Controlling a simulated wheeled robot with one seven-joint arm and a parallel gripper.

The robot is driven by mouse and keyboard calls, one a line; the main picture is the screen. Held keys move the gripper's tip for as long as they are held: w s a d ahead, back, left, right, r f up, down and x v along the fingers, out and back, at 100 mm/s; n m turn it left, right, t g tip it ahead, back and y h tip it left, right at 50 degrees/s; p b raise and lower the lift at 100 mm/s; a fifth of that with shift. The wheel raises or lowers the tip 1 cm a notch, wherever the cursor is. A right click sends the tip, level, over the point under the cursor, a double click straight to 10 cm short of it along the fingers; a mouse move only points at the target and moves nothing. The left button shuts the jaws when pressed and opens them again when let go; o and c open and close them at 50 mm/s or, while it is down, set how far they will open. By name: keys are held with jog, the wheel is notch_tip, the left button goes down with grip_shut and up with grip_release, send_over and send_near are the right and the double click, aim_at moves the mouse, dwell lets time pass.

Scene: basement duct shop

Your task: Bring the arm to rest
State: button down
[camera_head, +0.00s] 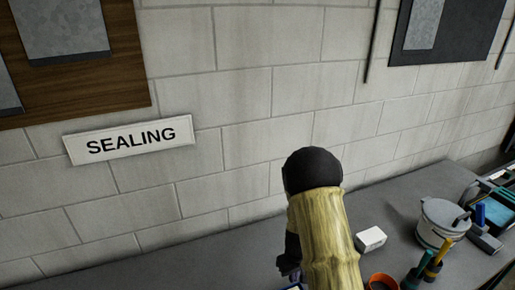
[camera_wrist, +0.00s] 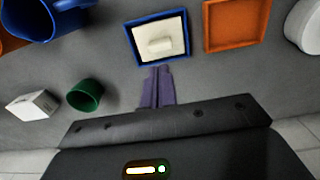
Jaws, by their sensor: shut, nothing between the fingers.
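My gripper (camera_wrist: 160,72) shows in the wrist view as two purplish fingers held together. Nothing is between them. The fingers point toward a blue-rimmed tray (camera_wrist: 130,43) with a cream inside and a small pale block (camera_wrist: 160,45) on it. Whether the fingertips touch the tray's near rim or hang above it, I cannot tell. In the head view my arm (camera_head: 325,235), with a yellowish sleeve and a dark rounded joint, rises in front of the grey bench. The fingers cannot be made out there.
The grey bench (camera_head: 225,268) runs along a block wall. On it are a white box (camera_head: 371,239), a white pot (camera_head: 440,222) and an orange-rimmed thing (camera_head: 382,281). The wrist view also shows an orange tray (camera_wrist: 207,28), a green cup (camera_wrist: 87,96) and a blue container (camera_wrist: 55,20).

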jog(key=s+r+m+t+b, duration=0.2)
jog(key=s+r+b, duration=0.5)
jog(key=s+r, duration=0.5)
jog(key=shift+s+r+m+t+b, duration=0.3)
jog(key=shift+s+m, duration=0.5)
jog(key=shift+s, duration=0.4)
jog(key=shift+w, duration=0.1)
